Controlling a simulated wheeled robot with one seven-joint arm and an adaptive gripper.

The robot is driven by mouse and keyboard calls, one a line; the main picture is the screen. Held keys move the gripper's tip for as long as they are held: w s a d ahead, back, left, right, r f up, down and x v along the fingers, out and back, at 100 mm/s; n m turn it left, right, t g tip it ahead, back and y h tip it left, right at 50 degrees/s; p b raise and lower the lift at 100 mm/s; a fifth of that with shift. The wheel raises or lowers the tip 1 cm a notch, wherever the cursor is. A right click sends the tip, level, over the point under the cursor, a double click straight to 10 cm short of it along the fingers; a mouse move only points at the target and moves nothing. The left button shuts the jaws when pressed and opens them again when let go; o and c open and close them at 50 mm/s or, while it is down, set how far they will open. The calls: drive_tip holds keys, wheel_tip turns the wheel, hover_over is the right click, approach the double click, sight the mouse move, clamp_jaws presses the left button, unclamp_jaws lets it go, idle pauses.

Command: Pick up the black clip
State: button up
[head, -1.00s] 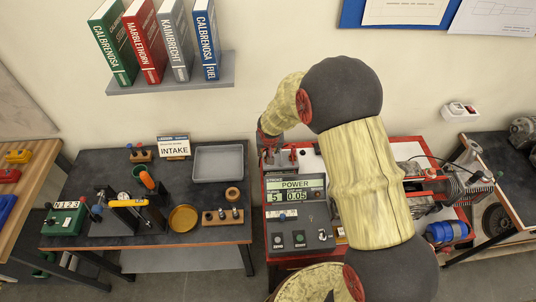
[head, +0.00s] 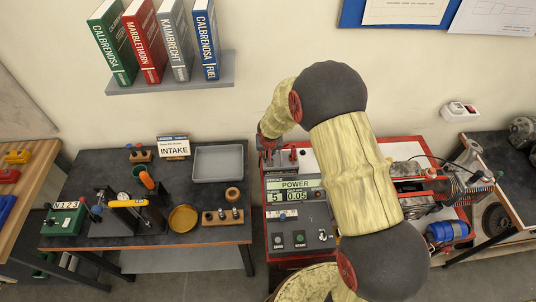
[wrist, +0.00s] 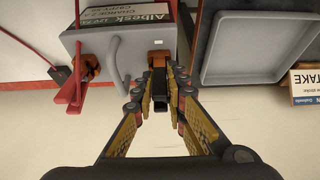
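A black clip (wrist: 159,82) sits on an orange terminal of a grey battery box (wrist: 125,55) in the wrist view. My gripper (wrist: 160,88) points at it, with one finger on each side of the clip. The fingers look open, and I cannot tell whether they touch it. In the head view my gripper (head: 267,153) is low at the left end of the red-edged bench, and the clip is hidden there.
A red clip (wrist: 72,85) is on the battery's other terminal, with a grey handle between. A grey tray (head: 218,163) and the INTAKE sign (head: 174,148) stand on the dark table to the left.

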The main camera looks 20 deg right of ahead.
clamp_jaws()
drive_tip(key=shift+r, duration=0.6)
wheel_tip(320, 180, up, 2)
drive_tip(key=shift+s+r, duration=0.1)
drive_tip(key=shift+r, duration=0.1)
drive_tip(key=s+d+r, duration=0.3)
drive_tip(key=s+r, duration=0.6)
drive_tip(key=s, duration=0.4)
drive_tip(key=shift+s+r+p, duration=0.2)
drive_tip(key=shift+s+p, duration=0.1)
drive_tip(key=shift+p, duration=0.1)
